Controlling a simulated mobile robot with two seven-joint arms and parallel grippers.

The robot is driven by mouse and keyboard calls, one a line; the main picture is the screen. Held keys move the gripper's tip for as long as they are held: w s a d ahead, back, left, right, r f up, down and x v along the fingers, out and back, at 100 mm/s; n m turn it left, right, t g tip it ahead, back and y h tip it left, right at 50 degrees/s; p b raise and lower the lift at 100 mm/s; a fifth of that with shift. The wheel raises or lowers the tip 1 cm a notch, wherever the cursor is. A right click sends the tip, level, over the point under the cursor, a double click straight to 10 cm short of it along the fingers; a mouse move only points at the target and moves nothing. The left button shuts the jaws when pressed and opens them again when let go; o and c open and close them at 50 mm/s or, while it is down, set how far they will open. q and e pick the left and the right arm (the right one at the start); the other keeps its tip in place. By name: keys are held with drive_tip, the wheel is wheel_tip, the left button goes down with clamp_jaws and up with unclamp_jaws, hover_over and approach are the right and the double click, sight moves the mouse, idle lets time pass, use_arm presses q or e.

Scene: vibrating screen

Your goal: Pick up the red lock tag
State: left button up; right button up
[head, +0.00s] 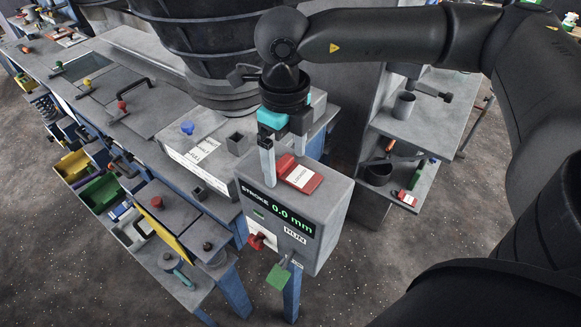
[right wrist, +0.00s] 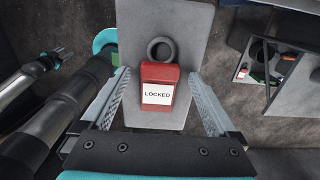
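The red lock tag (head: 299,177) lies flat on top of the grey control box (head: 325,205) in the head view. It has a white label reading LOCKED. In the right wrist view the tag (right wrist: 159,87) sits between the two open fingers, with a gap on each side. My right gripper (head: 284,167) is above the box top, by the tag. It is open and empty in the right wrist view (right wrist: 163,108). My left gripper is not in the head view. In the right wrist view a dark arm with a small gripper (right wrist: 50,62) shows at the left edge.
The box front has a STROKE 0.0 mm display (head: 277,211), a red switch (head: 262,239) and a hanging green padlock (head: 278,276). A dark ring (right wrist: 160,49) stands beyond the tag. A large black screen drum (head: 205,40) is behind. A shelf with tools (head: 395,175) is at right.

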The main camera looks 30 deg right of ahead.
sight(285, 163)
drive_tip(key=c, duration=1.4)
wheel_tip(285, 163, up, 20)
drive_tip(key=shift+r+b, duration=0.1)
drive_tip(key=shift+b, duration=0.2)
